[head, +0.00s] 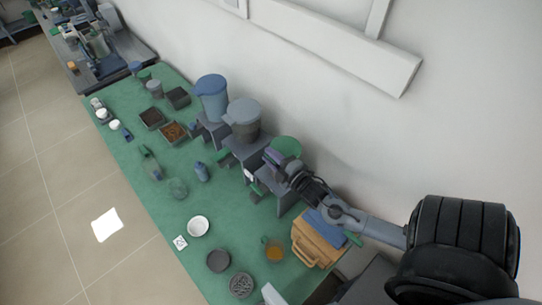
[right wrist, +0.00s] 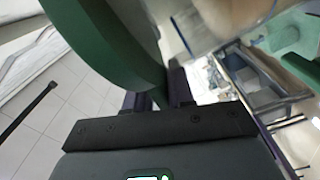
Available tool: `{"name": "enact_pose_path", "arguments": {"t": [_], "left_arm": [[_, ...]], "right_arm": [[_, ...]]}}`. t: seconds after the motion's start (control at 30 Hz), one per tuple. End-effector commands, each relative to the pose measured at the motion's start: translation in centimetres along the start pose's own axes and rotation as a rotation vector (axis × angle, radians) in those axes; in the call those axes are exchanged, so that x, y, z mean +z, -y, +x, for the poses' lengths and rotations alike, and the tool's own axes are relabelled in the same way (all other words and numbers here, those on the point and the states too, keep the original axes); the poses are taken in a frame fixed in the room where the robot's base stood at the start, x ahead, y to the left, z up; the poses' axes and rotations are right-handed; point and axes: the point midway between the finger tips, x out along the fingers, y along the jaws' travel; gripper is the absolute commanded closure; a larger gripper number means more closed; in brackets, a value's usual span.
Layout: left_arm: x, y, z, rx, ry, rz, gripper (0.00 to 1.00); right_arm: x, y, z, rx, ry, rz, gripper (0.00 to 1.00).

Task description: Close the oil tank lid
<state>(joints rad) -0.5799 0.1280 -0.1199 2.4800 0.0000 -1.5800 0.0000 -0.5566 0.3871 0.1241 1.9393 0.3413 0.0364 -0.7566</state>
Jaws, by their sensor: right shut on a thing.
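A round green lid (head: 287,146) sits at the nearest of three dispenser-like tanks along the wall. My right gripper (head: 273,158) is at this lid's near edge, its arm reaching in from the right. In the right wrist view the green lid (right wrist: 112,42) fills the upper middle, and its rim runs between the dark fingers of my right gripper (right wrist: 157,98), which is shut on it. The gripper and arm hide much of the tank under the lid, so I cannot tell how far the lid stands open. My left gripper is not in view.
A blue-lidded tank (head: 211,86) and a grey-lidded tank (head: 244,113) stand beside it. A wooden box (head: 312,247), an amber cup (head: 274,251), a white bowl (head: 198,226) and dark dishes (head: 218,260) are on the green tabletop (head: 150,205). The wall is close behind.

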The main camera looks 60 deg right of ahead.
Motion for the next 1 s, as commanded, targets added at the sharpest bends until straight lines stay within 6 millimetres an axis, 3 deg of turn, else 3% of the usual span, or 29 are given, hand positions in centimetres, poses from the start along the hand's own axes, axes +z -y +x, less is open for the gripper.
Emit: {"name": "enact_pose_path", "arguments": {"t": [0.2, 0.23, 0.33, 0.67, 1.0], "left_arm": [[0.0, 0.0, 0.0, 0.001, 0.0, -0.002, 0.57], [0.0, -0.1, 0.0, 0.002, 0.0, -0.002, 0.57], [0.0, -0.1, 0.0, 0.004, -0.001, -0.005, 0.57], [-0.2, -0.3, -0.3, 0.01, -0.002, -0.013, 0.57], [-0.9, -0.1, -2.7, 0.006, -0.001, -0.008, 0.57]], "right_arm": [[0.5, 0.3, -0.1, -0.005, 0.012, 0.002, 1.0], [0.5, 0.3, -0.1, -0.006, 0.012, 0.002, 0.74], [0.4, 0.2, -0.1, -0.005, 0.011, 0.002, 0.62], [0.2, 0.0, -0.4, -0.003, 0.006, 0.001, 0.62], [0.1, -0.2, -5.2, -0.007, 0.009, 0.001, 0.62]]}}
